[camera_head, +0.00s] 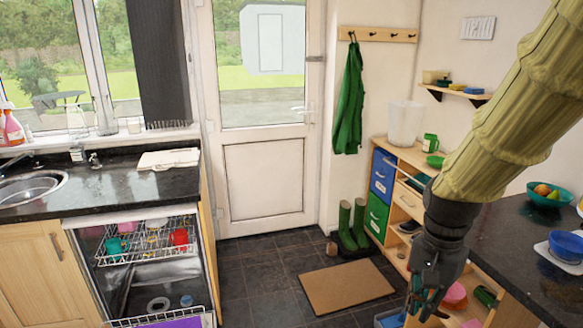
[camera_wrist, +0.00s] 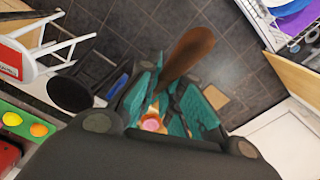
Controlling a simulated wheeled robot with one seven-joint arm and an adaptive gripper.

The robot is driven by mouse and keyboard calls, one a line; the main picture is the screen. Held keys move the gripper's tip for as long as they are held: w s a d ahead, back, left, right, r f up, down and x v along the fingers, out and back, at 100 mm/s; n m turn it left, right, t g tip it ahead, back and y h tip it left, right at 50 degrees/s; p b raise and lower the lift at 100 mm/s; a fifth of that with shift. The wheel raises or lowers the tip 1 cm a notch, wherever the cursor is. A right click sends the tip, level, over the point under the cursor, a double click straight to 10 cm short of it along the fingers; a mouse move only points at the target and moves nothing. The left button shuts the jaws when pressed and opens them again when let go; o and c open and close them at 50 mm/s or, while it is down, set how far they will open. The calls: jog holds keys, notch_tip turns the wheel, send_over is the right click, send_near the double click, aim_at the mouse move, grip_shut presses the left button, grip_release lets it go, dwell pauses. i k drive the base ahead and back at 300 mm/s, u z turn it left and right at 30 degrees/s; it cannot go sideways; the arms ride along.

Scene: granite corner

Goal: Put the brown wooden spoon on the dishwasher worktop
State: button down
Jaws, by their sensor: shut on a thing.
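My gripper (camera_head: 425,292) hangs at the lower right in the head view, beside the right-hand units and apart from the dishwasher side. In the wrist view its teal fingers (camera_wrist: 172,98) are shut on the brown wooden spoon (camera_wrist: 190,50). The spoon's brown end sticks out beyond the fingers, and the rest is hidden between them. I cannot make out the spoon clearly in the head view. The dishwasher worktop (camera_head: 115,196) is the dark speckled counter at the left, above the open dishwasher (camera_head: 150,255).
A white board (camera_head: 168,159) lies at the back of the worktop, with a sink (camera_head: 30,188) to its left. The dishwasher's racks stick out below. A doormat (camera_head: 345,286) and green boots (camera_head: 352,228) are on the floor. A fruit bowl (camera_head: 543,196) stands on the right counter.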

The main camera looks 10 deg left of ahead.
aim_at(182, 183)
jog(key=i, duration=3.3)
jog(key=u, duration=3.05)
jog(key=i, duration=0.5)
jog(key=u, duration=0.05)
